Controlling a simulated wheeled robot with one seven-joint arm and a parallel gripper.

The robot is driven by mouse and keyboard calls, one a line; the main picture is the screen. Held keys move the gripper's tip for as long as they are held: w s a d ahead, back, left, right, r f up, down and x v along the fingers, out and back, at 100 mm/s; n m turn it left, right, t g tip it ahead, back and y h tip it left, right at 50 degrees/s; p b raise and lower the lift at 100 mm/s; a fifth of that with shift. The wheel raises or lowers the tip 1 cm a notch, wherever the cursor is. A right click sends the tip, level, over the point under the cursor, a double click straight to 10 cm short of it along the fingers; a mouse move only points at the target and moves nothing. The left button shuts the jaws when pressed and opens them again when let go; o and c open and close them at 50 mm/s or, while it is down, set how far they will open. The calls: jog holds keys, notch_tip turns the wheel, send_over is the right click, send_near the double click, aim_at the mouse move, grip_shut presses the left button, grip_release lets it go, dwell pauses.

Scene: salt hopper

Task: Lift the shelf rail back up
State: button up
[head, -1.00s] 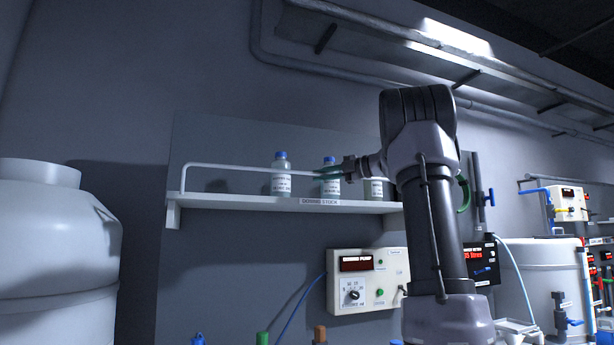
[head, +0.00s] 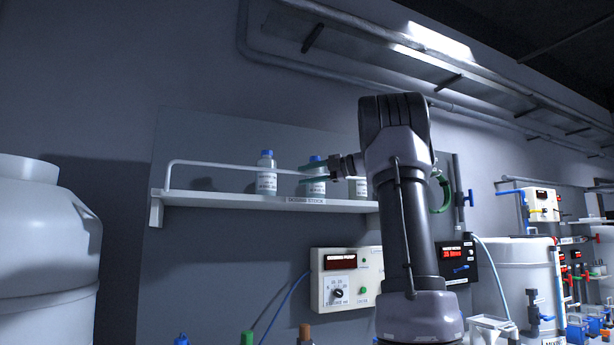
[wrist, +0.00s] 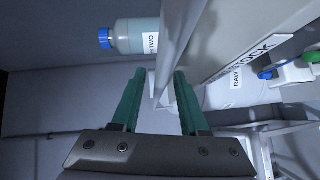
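The white shelf rail (head: 225,167) runs above the shelf's front edge, in front of the bottles and at about their mid-height. Its right part is hidden behind my gripper and arm. The white shelf (head: 225,200) carries a label strip. My gripper (head: 309,173) is at the rail near the middle bottle. In the wrist view its green fingers (wrist: 159,76) are apart, and the grey-white rail (wrist: 177,45) passes at the gap between their tips. I cannot tell whether either finger touches it.
Blue-capped bottles stand on the shelf: one on the left (head: 266,175), one behind my gripper (head: 315,186), and one partly hidden by my arm (head: 358,187). A pump box (head: 346,280) hangs below. A large white drum (head: 45,250) stands at the left.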

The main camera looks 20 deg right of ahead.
jog(key=v, duration=1)
jog(key=shift+s+d, duration=0.3)
jog(key=s+a+f+n+g+h, duration=0.2)
jog(key=s+a+f+n, duration=0.4)
jog(key=a+f+n, duration=0.3)
jog(key=s+a+f+n+g+h, duration=0.3)
jog(key=s+a+f+n, duration=0.2)
jog(key=a+f+n, duration=0.5)
jog(key=s+a+f+n+h, duration=0.1)
jog(key=s+f+n+h, duration=0.1)
jog(key=s+f+n, duration=0.4)
jog(key=s+a+f+n+h, duration=0.2)
jog(key=s+f+n, duration=0.4)
jog(key=n, duration=1.1)
jog(key=shift+s+f+h, duration=0.4)
jog(key=shift+s, duration=0.05)
